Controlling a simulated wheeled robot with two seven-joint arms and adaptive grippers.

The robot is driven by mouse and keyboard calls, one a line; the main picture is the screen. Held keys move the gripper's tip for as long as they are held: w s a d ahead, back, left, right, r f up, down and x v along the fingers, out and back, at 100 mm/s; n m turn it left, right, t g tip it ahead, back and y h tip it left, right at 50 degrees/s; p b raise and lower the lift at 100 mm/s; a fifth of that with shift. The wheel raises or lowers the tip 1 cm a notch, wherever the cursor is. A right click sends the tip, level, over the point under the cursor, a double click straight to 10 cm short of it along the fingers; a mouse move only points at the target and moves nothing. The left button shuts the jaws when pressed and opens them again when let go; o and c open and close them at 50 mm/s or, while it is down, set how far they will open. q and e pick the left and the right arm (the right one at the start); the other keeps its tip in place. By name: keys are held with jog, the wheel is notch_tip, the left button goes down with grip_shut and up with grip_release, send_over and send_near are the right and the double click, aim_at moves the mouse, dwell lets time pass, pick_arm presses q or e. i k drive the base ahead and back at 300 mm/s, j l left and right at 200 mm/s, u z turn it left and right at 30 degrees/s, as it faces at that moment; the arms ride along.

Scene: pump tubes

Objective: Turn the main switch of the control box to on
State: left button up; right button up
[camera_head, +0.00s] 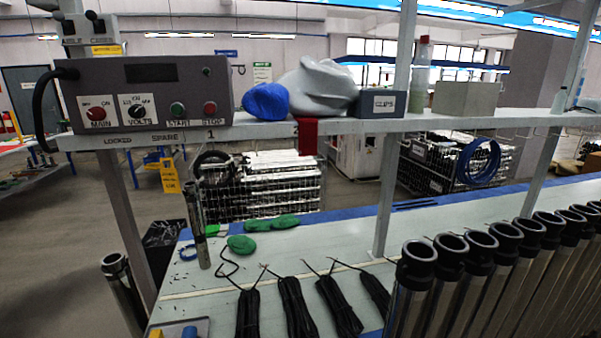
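The control box (165,75) is a dark grey box on the left end of the raised shelf. Its main switch (97,114) is a red round knob at the lower left of the front, above the label MAIN. Small position marks sit above the knob; which one it points to is too small to tell. To its right are a black VOLTS knob (140,111), a green start button (178,109) and a red stop button (210,108). The dark display (150,73) shows no readable figures. Neither of my grippers is in view.
A blue cloth (266,101), a grey bag (318,88) and a clips box (381,104) stand right of the control box. A black cable (38,105) loops off its left side. Several metal tubes (410,290) stand at the right. The space before the box looks clear.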

aim_at(96, 114)
jog(key=u, duration=1.25)
